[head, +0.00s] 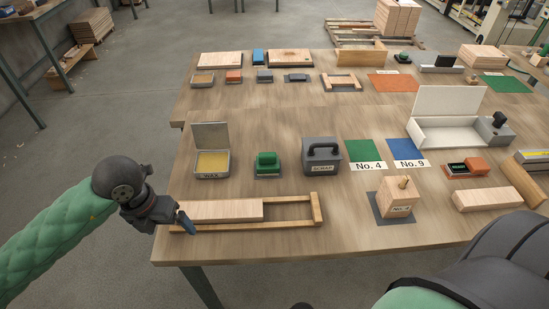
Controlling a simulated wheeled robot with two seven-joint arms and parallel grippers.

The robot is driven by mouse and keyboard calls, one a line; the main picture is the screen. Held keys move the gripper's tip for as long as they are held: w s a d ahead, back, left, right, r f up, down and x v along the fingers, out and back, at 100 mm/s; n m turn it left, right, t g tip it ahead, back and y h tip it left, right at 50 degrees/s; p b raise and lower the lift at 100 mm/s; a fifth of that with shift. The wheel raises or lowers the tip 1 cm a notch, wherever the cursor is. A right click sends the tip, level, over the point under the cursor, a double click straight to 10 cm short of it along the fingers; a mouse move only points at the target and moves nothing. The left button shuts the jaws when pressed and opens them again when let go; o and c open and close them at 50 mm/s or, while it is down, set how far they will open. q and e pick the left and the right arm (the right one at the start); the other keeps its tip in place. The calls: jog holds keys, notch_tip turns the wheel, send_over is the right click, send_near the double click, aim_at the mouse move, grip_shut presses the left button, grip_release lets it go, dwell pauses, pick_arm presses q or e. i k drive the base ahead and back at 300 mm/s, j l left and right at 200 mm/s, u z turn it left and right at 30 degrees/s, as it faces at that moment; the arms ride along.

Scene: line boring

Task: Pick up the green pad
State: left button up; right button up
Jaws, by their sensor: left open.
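A green block with a rounded grip (267,162) sits on a dark base on the near table, between an open wax tin and a grey box. A flat green square (363,150) lies farther right, behind a "No. 4" label. I cannot tell which of the two is called the pad. My left gripper (184,222) is open and empty at the table's near left corner, by the end of a wooden frame. It is apart from both green things, left of and nearer than the block. My right gripper is not in view.
The wooden frame (317,208) with a plank lies along the near edge. The wax tin (212,172), grey scrap box (322,157), blue square (405,150), wooden block (397,197) and white case (450,133) stand around. Bare tabletop lies between frame and block.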

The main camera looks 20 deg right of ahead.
aim_at(266, 162)
jog(key=i+l, duration=0.15)
jog(key=l, duration=0.3)
jog(key=i+l, duration=0.1)
jog(key=l, duration=0.3)
jog(key=i+l, duration=0.15)
jog(key=l, duration=0.3)
jog(key=i+l, duration=0.1)
jog(key=l, duration=0.3)
